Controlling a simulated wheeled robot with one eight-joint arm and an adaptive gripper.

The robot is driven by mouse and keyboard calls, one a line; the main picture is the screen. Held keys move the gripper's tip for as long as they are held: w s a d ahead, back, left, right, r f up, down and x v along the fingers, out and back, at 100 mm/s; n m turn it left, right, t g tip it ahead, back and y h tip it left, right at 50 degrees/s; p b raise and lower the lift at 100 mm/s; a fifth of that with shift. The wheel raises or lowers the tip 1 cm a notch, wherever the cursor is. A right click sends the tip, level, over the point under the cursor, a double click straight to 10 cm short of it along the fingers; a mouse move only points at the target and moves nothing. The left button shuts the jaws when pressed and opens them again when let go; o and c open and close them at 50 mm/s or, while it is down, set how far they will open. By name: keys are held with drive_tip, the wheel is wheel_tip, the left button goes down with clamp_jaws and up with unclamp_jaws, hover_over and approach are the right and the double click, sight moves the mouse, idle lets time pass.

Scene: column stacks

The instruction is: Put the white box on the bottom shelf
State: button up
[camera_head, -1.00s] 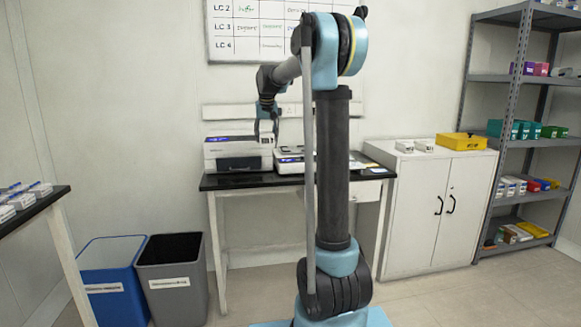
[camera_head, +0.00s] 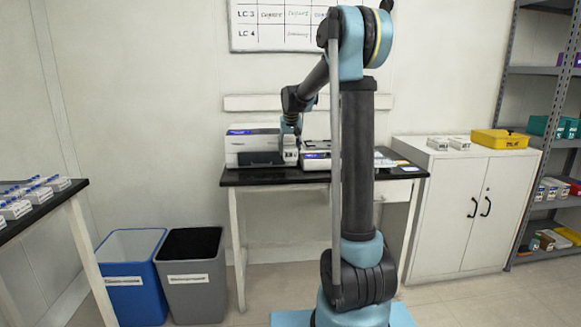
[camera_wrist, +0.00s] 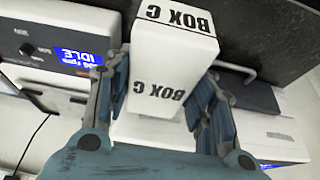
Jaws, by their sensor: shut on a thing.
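A white box marked BOX C (camera_wrist: 168,65) fills the middle of the wrist view. My gripper (camera_wrist: 160,88) is shut on it, with one blue-grey finger on each side. In the head view my gripper (camera_head: 291,128) is over the back bench, beside the white instrument on the left. The box is small and partly hidden there, and I cannot tell whether it touches the bench. The bottom shelf (camera_head: 527,254) of the grey rack is at the far right, cut off by the picture edge, with several small boxes on it.
White instruments (camera_head: 252,146) stand on the black-topped bench (camera_head: 270,178). A white cabinet (camera_head: 447,213) with a yellow tray (camera_head: 500,139) stands between bench and rack. Blue (camera_head: 131,280) and grey (camera_head: 190,285) bins are at the left, near another table (camera_head: 45,208). Floor at the right front is clear.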

drive_tip(key=shift+f, duration=3.85)
drive_tip(key=o, duration=1.2)
drive_tip(key=shift+o, duration=0.2)
